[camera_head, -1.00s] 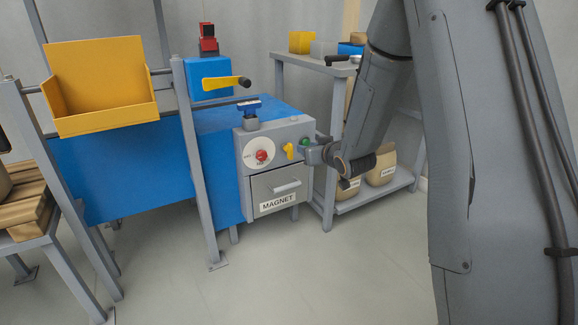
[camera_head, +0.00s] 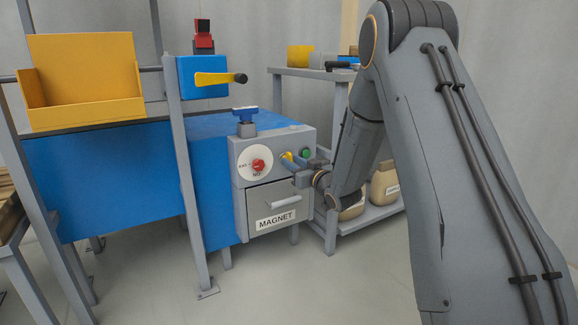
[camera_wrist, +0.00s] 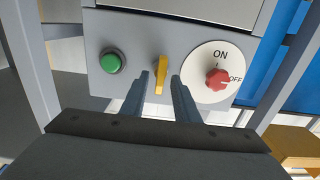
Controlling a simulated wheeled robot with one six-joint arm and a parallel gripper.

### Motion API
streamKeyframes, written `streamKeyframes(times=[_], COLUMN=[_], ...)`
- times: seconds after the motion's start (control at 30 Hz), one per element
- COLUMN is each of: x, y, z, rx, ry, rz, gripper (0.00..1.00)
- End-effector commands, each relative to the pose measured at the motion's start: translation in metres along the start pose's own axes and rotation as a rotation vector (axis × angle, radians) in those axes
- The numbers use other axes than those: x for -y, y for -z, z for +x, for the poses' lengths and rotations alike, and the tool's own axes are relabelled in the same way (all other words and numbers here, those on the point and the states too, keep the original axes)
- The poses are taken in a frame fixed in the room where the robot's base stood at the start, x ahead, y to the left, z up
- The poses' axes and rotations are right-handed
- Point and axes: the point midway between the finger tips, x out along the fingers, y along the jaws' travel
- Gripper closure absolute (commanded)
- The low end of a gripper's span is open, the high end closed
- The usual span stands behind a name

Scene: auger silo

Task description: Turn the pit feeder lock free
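A small yellow handle (camera_head: 286,157) sits on the grey front panel (camera_head: 240,165) of the blue machine, between a red knob and a green button. No lock label is readable. In the wrist view the yellow handle (camera_wrist: 160,72) stands lengthwise between the two fingers of my gripper (camera_wrist: 160,80). The gripper is open, with a narrow gap showing on each side of the handle. In the head view my gripper (camera_head: 294,165) is at the panel and partly covers the handle.
The red knob (camera_wrist: 217,79) on its white ON/OFF dial is close beside one finger; the green button (camera_wrist: 112,63) is on the other side. A drawer labelled MAGNET (camera_head: 275,220) lies below. A yellow lever (camera_head: 220,79) is on a blue box. A shelf (camera_head: 305,73) stands behind my arm.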

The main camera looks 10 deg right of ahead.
Motion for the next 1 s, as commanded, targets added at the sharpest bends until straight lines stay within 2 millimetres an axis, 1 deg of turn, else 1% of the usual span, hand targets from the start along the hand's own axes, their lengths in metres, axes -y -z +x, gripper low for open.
streamKeyframes(times=[0.03, 0.2, 0.53, 0.7, 1.0], x=[0.0, 0.0, 0.0, 0.0, 0.0], y=[-0.002, -0.001, 0.0, 0.0, 0.001], z=[0.008, 0.022, 0.025, 0.025, 0.025], rx=[-0.003, -0.001, 0.001, 0.001, 0.001], ry=[0.001, 0.001, 0.0, 0.0, 0.0], rz=[-0.001, 0.0, 0.001, 0.0, -0.024], gripper=[0.72, 0.72, 0.72, 1.0, 1.0])
